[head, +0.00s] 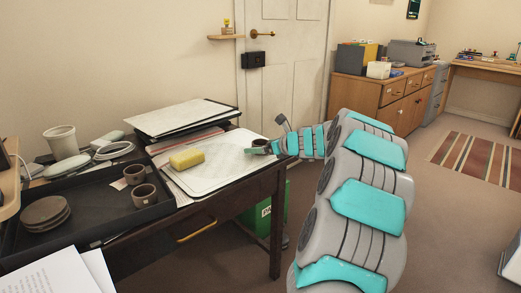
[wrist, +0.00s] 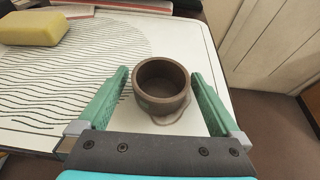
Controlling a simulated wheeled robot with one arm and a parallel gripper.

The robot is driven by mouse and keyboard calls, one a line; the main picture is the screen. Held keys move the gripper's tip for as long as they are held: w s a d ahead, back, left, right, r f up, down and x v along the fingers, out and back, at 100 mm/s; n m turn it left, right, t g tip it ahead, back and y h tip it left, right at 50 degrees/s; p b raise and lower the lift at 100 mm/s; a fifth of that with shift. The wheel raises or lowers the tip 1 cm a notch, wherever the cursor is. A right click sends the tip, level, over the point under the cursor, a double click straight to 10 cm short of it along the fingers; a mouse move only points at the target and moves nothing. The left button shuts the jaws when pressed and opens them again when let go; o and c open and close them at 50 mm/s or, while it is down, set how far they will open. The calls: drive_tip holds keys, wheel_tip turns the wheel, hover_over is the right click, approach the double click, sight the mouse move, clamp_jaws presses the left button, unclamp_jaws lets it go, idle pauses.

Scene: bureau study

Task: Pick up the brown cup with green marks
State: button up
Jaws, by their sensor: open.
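A brown cup (wrist: 161,88) stands upright on a white board with wavy dark lines (wrist: 75,70), near the board's corner. A faint greenish mark shows on the cup's near side. My gripper (wrist: 162,82) is open, with one green finger on each side of the cup; gaps show between the fingers and the cup. In the head view my gripper (head: 262,148) is at the right end of the desk, and the cup (head: 259,143) is partly hidden by it. Two other brown cups (head: 143,195) (head: 134,174) stand in the black tray at left.
A yellow sponge (head: 187,158) lies on the white board (head: 215,172). The black tray (head: 95,222) also holds stacked dark discs (head: 46,215). A pale cup (head: 61,141) stands behind it. Stacked paper trays (head: 182,117) rise at the back. A door (head: 282,70) is behind the desk.

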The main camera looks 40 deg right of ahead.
drive_tip(key=c, duration=1.4)
